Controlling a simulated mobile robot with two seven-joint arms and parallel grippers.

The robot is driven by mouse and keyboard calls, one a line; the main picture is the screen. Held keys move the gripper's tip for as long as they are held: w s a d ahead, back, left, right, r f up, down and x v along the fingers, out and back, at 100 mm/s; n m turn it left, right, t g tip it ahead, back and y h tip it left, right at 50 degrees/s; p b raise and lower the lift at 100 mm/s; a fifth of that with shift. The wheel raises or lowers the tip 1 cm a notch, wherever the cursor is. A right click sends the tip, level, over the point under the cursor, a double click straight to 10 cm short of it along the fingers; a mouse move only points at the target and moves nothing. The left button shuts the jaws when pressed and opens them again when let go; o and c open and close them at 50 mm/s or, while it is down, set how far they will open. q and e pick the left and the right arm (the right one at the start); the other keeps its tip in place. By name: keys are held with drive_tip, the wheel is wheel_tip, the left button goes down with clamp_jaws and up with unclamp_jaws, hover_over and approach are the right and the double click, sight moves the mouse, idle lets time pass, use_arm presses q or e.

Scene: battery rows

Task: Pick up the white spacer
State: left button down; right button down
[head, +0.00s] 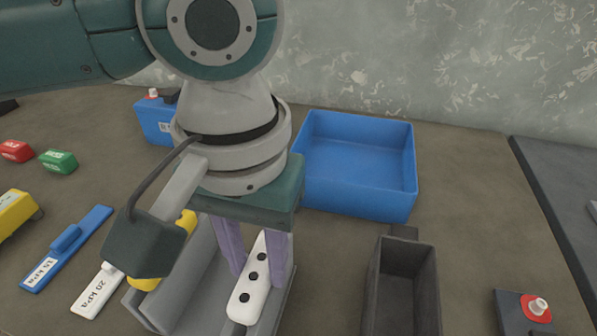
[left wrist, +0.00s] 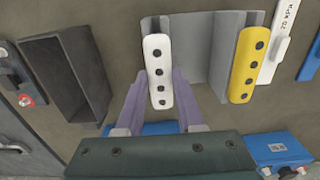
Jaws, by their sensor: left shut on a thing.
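The white spacer (head: 246,297), a long rounded bar with a row of dark holes, is at the right side of a grey metal holder (head: 184,278). My left gripper (head: 257,272) is shut on it, with one purple finger on each side. The left wrist view also shows the white spacer (left wrist: 157,55) between the fingertips of my left gripper (left wrist: 160,80). I cannot tell whether the spacer is clear of the holder. A yellow spacer (left wrist: 247,66) sits at the holder's other side; my wrist partly hides it in the head view. My right gripper is not in view.
An empty blue bin (head: 360,206) stands behind, to the right. An open dark box (head: 405,252) is right of the holder. Blue (head: 66,240) and white (head: 88,298) labelled pieces lie left. A blue battery-like block (head: 150,122) stands at the back. Bare table separates the bins.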

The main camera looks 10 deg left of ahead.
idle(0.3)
use_arm(q)
wheel_tip(320, 180, up, 28)
drive_tip(key=p, duration=1.5)
drive_tip(key=shift+f, duration=0.2)
idle(0.3)
drive_tip(key=shift+a, duration=0.1)
